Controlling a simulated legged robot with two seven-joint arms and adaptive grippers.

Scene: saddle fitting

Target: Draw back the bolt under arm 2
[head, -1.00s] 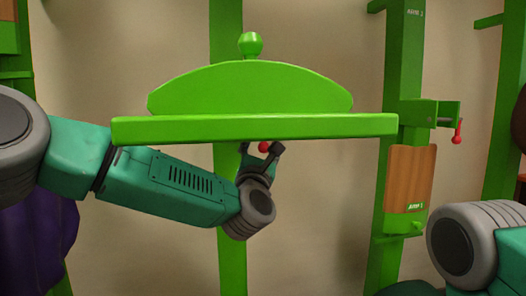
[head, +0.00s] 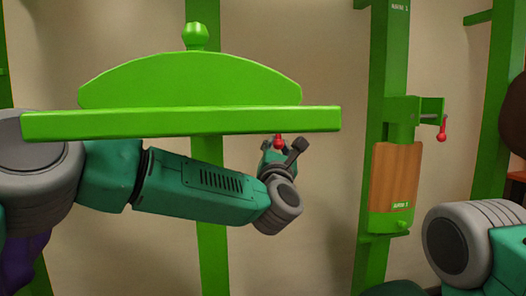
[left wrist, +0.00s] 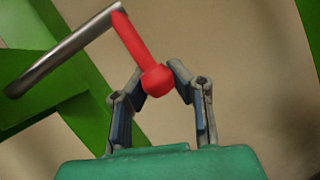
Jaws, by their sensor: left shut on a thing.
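A green arm (head: 180,122), a long board with a curved plate and round knob on top, spans the left and middle of the head view. Under its right part a red bolt handle (head: 278,140) shows, mostly hidden by the board and fingers. My left gripper (head: 281,150) is at this handle from below. In the left wrist view the red handle (left wrist: 135,42) ends in a ball (left wrist: 157,80) between my left gripper's fingers (left wrist: 158,88), which are shut on it. A grey metal bolt rod (left wrist: 65,50) runs from the handle's other end. My right gripper is out of view.
Behind the board stands a green post (head: 209,210). To the right another green post (head: 380,120) carries a wooden panel (head: 396,178), a bracket and a second red handle (head: 442,128). Plain wall shows between the posts.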

